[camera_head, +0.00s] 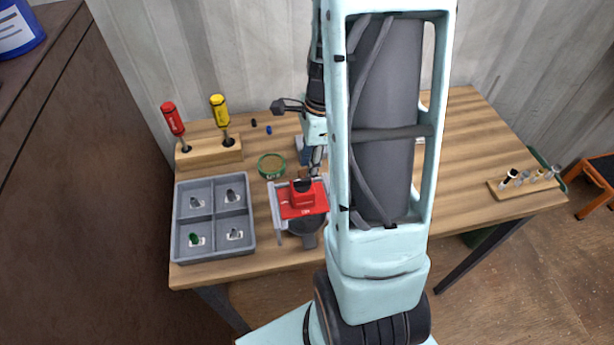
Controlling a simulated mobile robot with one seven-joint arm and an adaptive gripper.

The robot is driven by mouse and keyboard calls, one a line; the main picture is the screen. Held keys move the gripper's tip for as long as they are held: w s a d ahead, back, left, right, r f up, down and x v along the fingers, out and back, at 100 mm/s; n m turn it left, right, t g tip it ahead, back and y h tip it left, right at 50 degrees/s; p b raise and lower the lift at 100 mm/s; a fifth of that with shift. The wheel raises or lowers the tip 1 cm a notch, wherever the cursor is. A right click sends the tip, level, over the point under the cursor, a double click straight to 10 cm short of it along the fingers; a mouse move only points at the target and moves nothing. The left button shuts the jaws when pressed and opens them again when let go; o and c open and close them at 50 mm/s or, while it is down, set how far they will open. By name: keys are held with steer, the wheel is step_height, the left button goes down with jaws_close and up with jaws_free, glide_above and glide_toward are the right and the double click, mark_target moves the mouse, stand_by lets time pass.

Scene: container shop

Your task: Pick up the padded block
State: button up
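A small red block (302,197), which looks like the padded block, sits on a flat red piece (290,211) with white markings. Its top is dark where my gripper meets it. The red piece rests on a grey holder (278,222) near the table's front edge. My gripper (309,181) points down right at the block's top. Its fingertips are small and partly hidden by my arm, so I cannot tell whether they are open or shut, or whether they touch the block.
A grey four-compartment tray (179,218) with small parts stands left. Behind it a wooden stand (210,153) holds a red and a yellow screwdriver. A green ring (271,166) lies near my gripper. A wooden rack (523,186) is at right. My arm hides the table's middle.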

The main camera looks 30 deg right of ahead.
steer(key=shift+a+f, duration=0.15)
steer(key=shift+f, duration=0.6)
steer(key=shift+a+f, duration=0.1)
steer(key=shift+f, duration=0.65)
steer(key=shift+c, duration=0.3)
jaws_close()
steer(key=shift+r, duration=0.1)
step_height(320, 180, up, 10)
steer(key=shift+f, duration=0.1)
steer(key=shift+c, duration=1.2)
jaws_free()
steer(key=c, duration=0.5)
